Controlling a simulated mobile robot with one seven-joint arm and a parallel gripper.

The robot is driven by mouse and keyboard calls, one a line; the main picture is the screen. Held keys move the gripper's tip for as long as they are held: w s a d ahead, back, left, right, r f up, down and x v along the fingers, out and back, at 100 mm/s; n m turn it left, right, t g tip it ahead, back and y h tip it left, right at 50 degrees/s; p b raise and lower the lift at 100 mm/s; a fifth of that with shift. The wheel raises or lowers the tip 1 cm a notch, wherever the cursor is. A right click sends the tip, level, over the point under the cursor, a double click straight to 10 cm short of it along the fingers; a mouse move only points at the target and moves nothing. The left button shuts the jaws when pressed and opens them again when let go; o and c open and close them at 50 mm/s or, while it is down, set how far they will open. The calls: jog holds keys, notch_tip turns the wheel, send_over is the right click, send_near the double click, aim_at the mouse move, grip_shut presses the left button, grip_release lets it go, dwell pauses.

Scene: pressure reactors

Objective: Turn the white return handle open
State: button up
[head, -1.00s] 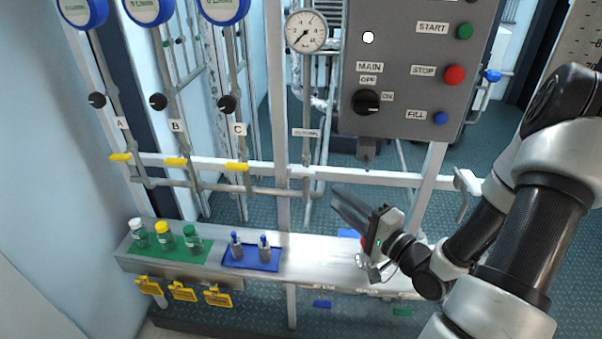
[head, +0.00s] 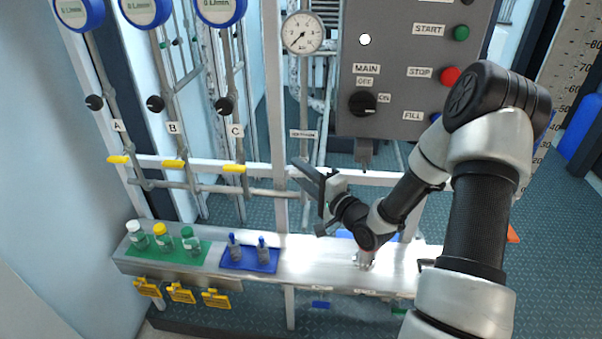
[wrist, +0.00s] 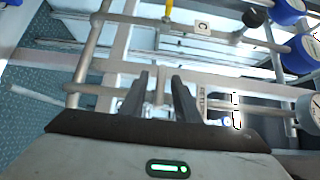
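A pale, narrow piece that looks like the white return handle (wrist: 160,86) shows between my fingertips in the wrist view, on the pipe below a small label (wrist: 202,101). Its exact angle is hard to read. In the head view that spot lies behind my gripper, under the pipe's label (head: 301,134). My gripper (head: 297,170) is in front of this pipe. Its two fingers are apart, with the gap also visible in the wrist view (wrist: 160,78). I cannot tell whether either finger touches the handle.
Yellow handles (head: 174,164) sit on pipes A, B and C to the left. A grey control box (head: 410,70) hangs above right, with a gauge (head: 303,32) beside it. A metal shelf (head: 310,262) with bottles runs below my gripper.

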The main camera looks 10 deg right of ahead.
grip_shut()
